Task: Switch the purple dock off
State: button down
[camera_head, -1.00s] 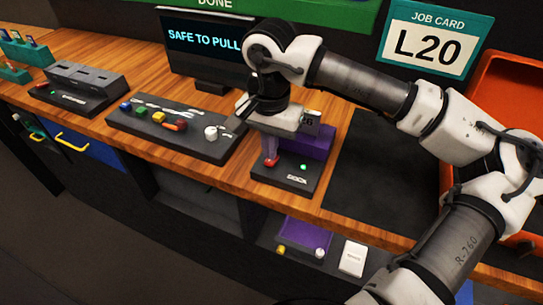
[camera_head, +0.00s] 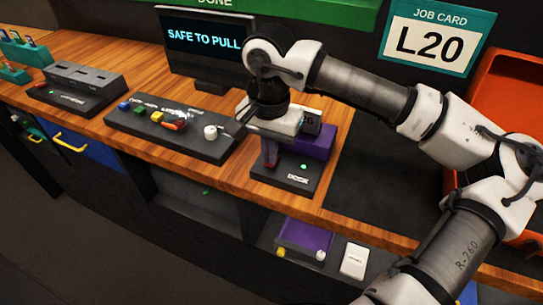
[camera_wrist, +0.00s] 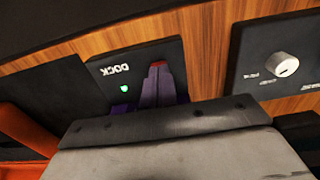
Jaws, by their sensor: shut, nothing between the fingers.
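The purple dock (camera_head: 317,140) is a purple block on a black base (camera_head: 297,183) marked DOCK, near the bench's front edge. Its small green light (camera_head: 304,167) is lit, and also shows in the wrist view (camera_wrist: 124,88). A red switch (camera_wrist: 158,65) sits on the base beside the label. My gripper (camera_head: 269,158) points down at the switch with its fingers shut and empty. In the wrist view its fingertips (camera_wrist: 157,77) are right at the red switch and partly cover it. I cannot tell whether they touch it.
A black panel with coloured buttons and a white knob (camera_head: 211,132) lies left of the dock. A monitor (camera_head: 207,45) behind reads SAFE TO PULL. A grey dock (camera_head: 80,85) stands further left. An orange bin (camera_head: 505,90) is at right. A purple tray (camera_head: 303,237) sits on the shelf below.

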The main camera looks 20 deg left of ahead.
jog(key=shift+r+p, duration=1.85)
jog(key=shift+r, duration=1.55)
